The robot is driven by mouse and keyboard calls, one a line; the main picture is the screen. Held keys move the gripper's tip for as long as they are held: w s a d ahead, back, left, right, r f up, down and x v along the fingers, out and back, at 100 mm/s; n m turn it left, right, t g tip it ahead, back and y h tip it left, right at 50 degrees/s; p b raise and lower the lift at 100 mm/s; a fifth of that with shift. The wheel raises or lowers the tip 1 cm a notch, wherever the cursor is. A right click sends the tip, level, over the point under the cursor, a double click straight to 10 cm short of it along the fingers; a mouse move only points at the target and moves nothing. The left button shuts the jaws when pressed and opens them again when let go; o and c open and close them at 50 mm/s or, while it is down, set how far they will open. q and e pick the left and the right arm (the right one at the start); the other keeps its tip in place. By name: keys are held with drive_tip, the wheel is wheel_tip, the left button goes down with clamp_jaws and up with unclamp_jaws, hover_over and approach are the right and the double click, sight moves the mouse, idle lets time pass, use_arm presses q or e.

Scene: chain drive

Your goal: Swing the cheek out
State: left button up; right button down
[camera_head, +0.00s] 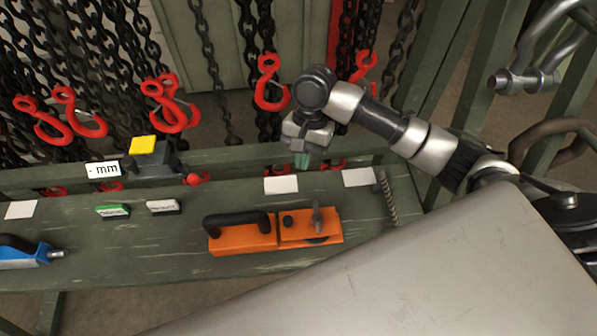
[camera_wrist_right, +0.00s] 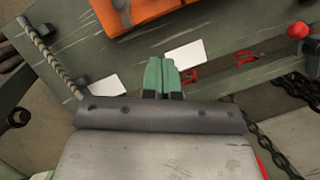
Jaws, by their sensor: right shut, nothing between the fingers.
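An orange tool (camera_head: 240,238) with a black handle lies on the green bench. Its right-hand part, an orange plate (camera_head: 296,232) with a grey wing-shaped knob (camera_head: 317,219) and a black knob, looks like the cheek. A dark rounded part shows under its lower edge. My right gripper (camera_head: 302,161) hangs above the back of the bench, behind and apart from the tool. Its green fingers (camera_wrist_right: 161,76) are shut and empty in the wrist view, where part of the orange tool (camera_wrist_right: 145,12) shows at the top. My left gripper is out of view.
White cards (camera_head: 281,185) lie along the back of the bench (camera_head: 130,250). A drill-like rod (camera_head: 388,198) is at its right end. A blue tool (camera_head: 22,252) and a yellow-topped device (camera_head: 150,155) are left. Chains with red hooks (camera_head: 270,82) hang behind.

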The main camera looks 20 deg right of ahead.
wheel_tip(320, 180, down, 3)
drive_tip(key=s, duration=0.1)
drive_tip(key=p, duration=0.1)
hover_over(293, 213)
drive_tip(key=w, duration=0.1)
drive_tip(key=f, duration=0.3)
drive_tip(key=d+f, duration=0.1)
drive_tip(key=f, duration=0.1)
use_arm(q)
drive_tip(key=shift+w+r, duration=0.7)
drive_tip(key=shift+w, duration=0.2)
use_arm(e)
drive_tip(key=shift+s+a+f, duration=0.1)
drive_tip(key=shift+s+a, duration=0.35)
drive_tip(key=shift+a, duration=0.05)
